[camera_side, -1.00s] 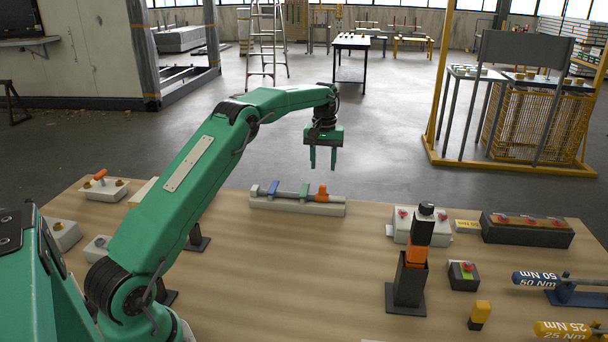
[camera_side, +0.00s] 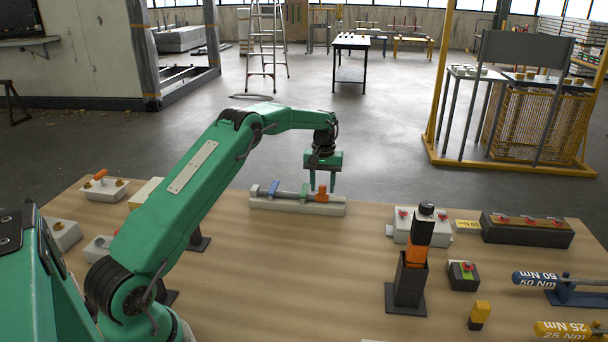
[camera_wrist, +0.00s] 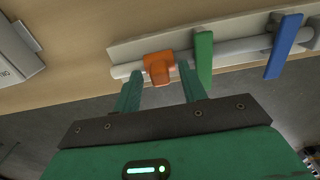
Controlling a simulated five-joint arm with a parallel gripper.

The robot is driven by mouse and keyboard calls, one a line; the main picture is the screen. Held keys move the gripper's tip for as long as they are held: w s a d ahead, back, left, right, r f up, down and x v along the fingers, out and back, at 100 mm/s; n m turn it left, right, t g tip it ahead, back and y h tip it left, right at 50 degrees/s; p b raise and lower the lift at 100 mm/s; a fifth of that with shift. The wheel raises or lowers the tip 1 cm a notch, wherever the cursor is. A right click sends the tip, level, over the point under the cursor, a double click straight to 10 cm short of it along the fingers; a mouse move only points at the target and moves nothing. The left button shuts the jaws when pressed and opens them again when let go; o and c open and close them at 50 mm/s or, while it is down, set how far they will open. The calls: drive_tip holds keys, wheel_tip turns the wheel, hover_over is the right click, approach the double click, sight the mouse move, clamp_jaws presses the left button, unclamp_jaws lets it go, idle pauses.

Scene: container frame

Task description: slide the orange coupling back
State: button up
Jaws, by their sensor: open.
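The orange coupling (camera_side: 322,194) sits on a grey rod (camera_side: 286,194) mounted on a pale base block (camera_side: 272,205) at the table's back edge. In the wrist view the coupling (camera_wrist: 159,67) is near the rod's left end, with a green piece (camera_wrist: 203,58) and a blue piece (camera_wrist: 283,46) to its right. My gripper (camera_side: 321,187) points down at the coupling. In the wrist view my gripper (camera_wrist: 158,75) is open, with one finger on either side of the coupling; I cannot tell whether they touch it.
The green piece stands close beside the right finger. The wooden table (camera_side: 300,270) is clear in front of the rod. A black stand with an orange block (camera_side: 415,254) and a grey box with red knobs (camera_side: 402,222) stand to the right.

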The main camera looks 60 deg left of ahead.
clamp_jaws()
drive_tip(key=shift+w+d, duration=1.9)
drive_tip(key=shift+w, duration=0.05)
drive_tip(key=shift+c, duration=0.9)
unclamp_jaws()
drive_tip(key=shift+d, duration=0.1)
drive_tip(key=shift+o, duration=0.9)
